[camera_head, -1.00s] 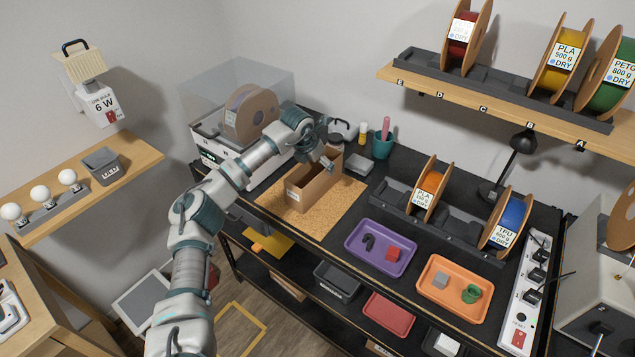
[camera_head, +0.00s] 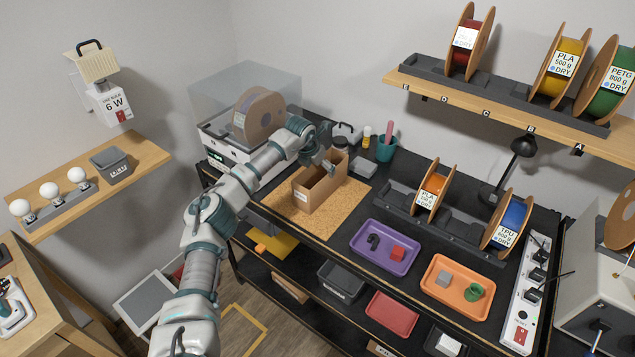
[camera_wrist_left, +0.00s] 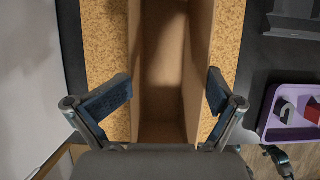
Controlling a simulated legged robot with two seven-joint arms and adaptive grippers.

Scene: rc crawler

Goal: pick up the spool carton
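The spool carton (camera_head: 314,190) is an open-topped brown cardboard box standing upright on a cork mat (camera_head: 342,207) on the black bench. My left gripper (camera_head: 329,163) is over the far end of the carton. In the left wrist view, the open left gripper (camera_wrist_left: 169,88) has its two blue-padded fingers on either side of the carton (camera_wrist_left: 143,75), near its long walls. I cannot tell whether the pads touch the walls. The part of the carton interior in view looks empty.
A purple tray (camera_head: 366,260) and an orange tray (camera_head: 440,302) lie to the right. A dryer with a spool (camera_head: 262,112) stands behind left. A grey block (camera_head: 362,167) and a teal cup (camera_head: 386,150) are close behind the carton. Bare cork lies in front.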

